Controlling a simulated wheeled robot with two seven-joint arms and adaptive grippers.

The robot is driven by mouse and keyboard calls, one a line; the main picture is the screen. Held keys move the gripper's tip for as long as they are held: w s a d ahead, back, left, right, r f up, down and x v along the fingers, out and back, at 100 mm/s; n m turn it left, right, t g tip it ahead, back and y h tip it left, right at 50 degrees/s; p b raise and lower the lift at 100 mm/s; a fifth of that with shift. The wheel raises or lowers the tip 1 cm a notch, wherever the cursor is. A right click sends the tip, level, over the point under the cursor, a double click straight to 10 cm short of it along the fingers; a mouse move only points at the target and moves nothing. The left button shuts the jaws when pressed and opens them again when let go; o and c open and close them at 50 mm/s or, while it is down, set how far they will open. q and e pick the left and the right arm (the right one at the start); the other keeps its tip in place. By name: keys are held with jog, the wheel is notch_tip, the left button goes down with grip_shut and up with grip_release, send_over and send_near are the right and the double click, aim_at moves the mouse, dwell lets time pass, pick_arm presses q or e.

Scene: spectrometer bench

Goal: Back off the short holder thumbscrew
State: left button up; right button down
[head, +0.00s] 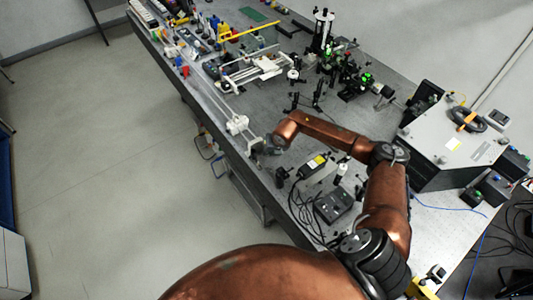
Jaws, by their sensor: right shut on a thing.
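My right arm reaches in from the lower right, bends at the elbow and folds down at the wrist over the front edge of the bench. My right gripper (267,148) points down and left beside a small grey block (254,144) near that edge. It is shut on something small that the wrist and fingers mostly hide. I cannot make out the thumbscrew itself, nor tell for certain which part is the short holder. A white fixture (237,125) stands just beyond, up and left of the gripper. My left gripper is not in view.
Posts and optics with green lights (367,78) stand at the back. A large grey instrument (450,145) is at the right. A black control box (334,205) and cables lie nearer me. Tools and a yellow bar (249,31) are at the far end. The floor at left is clear.

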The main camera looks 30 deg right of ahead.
jog(key=shift+w+a+r+h, duration=0.1)
jog(key=shift+w+h, duration=0.05)
jog(key=shift+h, duration=0.15)
jog(key=shift+g, duration=0.3)
jog(key=shift+w+a+n+h+b, duration=0.15)
jog(key=shift+a+n+h+b, duration=0.15)
jog(key=shift+h+b, duration=0.4)
jog(key=h+b, duration=0.1)
jog(key=g+h+b, duration=0.1)
jog(key=h, duration=0.1)
jog(key=shift+w+a+n+g, duration=0.15)
jog(key=shift+a+n+g, duration=0.05)
jog(key=shift+n+g, duration=0.1)
jog(key=shift+h+b, duration=0.6)
jog(key=shift+b, duration=0.05)
jog(key=c, duration=2)
grip_release()
jog(key=shift+o, duration=0.2)
